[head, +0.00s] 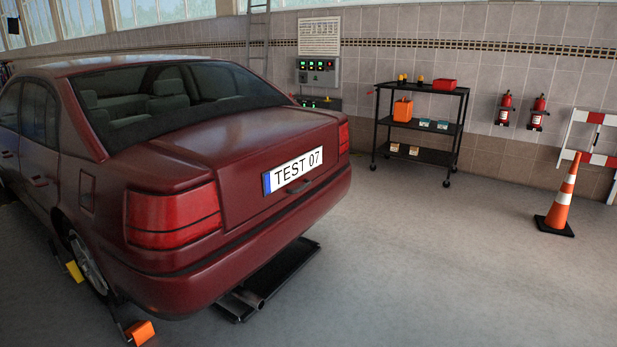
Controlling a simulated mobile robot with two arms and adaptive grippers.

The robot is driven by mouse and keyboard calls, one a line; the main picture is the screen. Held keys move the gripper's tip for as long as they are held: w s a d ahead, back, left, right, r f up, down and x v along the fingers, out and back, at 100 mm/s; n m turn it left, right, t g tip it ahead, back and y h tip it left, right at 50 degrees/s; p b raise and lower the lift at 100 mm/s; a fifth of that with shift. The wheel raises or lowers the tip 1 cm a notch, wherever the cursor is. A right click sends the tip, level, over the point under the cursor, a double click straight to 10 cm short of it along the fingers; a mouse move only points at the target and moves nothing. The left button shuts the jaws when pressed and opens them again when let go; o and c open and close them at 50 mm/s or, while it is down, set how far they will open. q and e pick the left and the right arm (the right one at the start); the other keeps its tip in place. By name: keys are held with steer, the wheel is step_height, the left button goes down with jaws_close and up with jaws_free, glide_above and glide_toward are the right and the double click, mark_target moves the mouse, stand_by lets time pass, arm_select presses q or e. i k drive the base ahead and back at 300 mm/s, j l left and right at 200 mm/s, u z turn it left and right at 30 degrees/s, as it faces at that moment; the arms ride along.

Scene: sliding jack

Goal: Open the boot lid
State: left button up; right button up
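A dark red car (75,190) stands at the left with its rear toward me. Its boot lid (245,155) is shut. A white plate reading TEST 07 (293,170) is on the lid's rear face. A dark handle (299,186) shows just below the plate. The left tail light (172,215) is large in view, and the right tail light (343,138) is at the far corner. Neither of my grippers is in view.
A black flat platform (285,270) lies on the floor under the rear bumper. Orange (140,332) and yellow (75,271) blocks sit by the rear wheel. A black cart (462,110) stands by the wall, and a traffic cone (563,200) at the right. Floor behind the car is clear.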

mark_target(257, 158)
steer(key=i+l, duration=0.1)
steer(key=i, duration=2.3)
steer(key=i+j+u, duration=0.05)
steer(key=j, duration=0.05)
